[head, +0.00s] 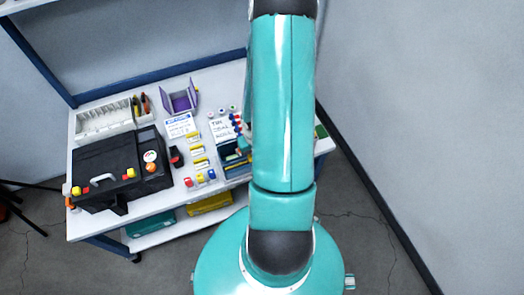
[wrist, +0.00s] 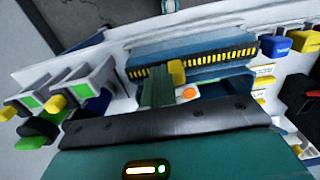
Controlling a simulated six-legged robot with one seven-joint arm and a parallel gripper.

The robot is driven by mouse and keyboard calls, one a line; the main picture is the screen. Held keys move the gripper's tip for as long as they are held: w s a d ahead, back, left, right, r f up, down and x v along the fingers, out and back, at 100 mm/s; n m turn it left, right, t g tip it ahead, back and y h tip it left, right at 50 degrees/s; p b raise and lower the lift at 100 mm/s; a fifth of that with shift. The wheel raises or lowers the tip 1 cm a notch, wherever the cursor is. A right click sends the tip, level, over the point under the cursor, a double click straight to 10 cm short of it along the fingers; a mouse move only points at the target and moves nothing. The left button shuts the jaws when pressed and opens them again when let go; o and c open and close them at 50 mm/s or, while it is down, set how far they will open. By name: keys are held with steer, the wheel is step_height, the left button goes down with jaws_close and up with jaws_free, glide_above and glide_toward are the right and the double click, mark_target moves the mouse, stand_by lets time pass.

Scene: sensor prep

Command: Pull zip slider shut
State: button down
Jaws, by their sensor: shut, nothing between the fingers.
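A dark blue pouch (wrist: 215,48) with a row of yellow zip teeth (wrist: 220,57) lies in front of my gripper in the wrist view. A yellow zip slider (wrist: 176,72) sits partway along the teeth, with teeth showing on both sides of it. My gripper (wrist: 158,68) is shut, its green fingers just left of the slider. I cannot tell whether they touch it. The black palm bar hides the near part of the pouch. In the head view the pouch (head: 235,160) shows beside my arm, which hides its right part.
The white bench (head: 150,218) holds a black case (head: 120,175), a white bin (head: 103,118), a purple holder (head: 181,100) and labelled cards (head: 181,126). Small yellow and blue blocks stand near the pouch. Grey-and-green clips (wrist: 85,80) stand left in the wrist view.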

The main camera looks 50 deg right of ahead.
mark_target(236, 165)
steer(key=shift+w+a, duration=0.7)
steer(key=shift+a, duration=0.55)
steer(key=shift+w+a, duration=0.75)
steer(key=shift+a, duration=0.45)
steer(key=shift+w+a, duration=0.7)
steer(key=shift+a, duration=0.55)
steer(key=shift+d, duration=0.15)
steer(key=shift+s+d, duration=0.2)
steer(key=shift+d, duration=0.05)
steer(key=shift+r, duration=0.1)
step_height(236, 165, up, 7)
